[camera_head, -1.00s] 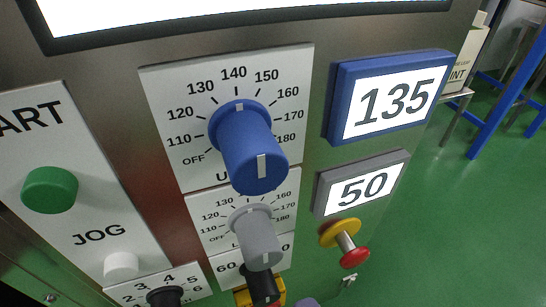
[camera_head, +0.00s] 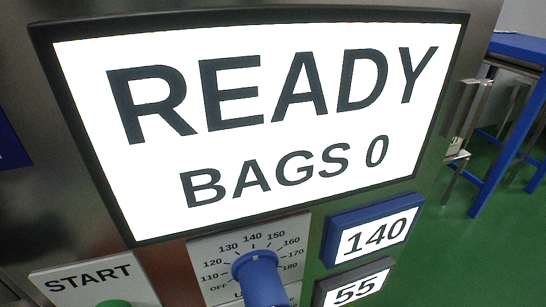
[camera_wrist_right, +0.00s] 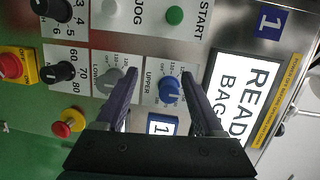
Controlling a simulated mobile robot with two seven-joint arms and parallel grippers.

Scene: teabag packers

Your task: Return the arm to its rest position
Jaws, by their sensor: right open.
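My right gripper (camera_wrist_right: 159,76) is open and empty in the right wrist view, its two dark fingers apart in front of the machine's control panel. Between and beyond the fingertips are the blue UPPER knob (camera_wrist_right: 169,91) and, to its left, the grey LOWER knob (camera_wrist_right: 109,80). The fingers partly cover the panel; a gap to the knobs cannot be judged exactly. In the head view the blue knob (camera_head: 259,276) shows at the bottom, with no gripper around it. My left gripper is in neither view.
The screen (camera_head: 255,120) reads READY, BAGS 0. Beside the blue knob, displays read 140 (camera_head: 374,236) and 55 (camera_head: 356,289). A red and yellow emergency stop (camera_wrist_right: 17,64) and a red-yellow switch (camera_wrist_right: 66,124) are on the panel. A blue-legged table (camera_head: 510,120) stands at right over green floor.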

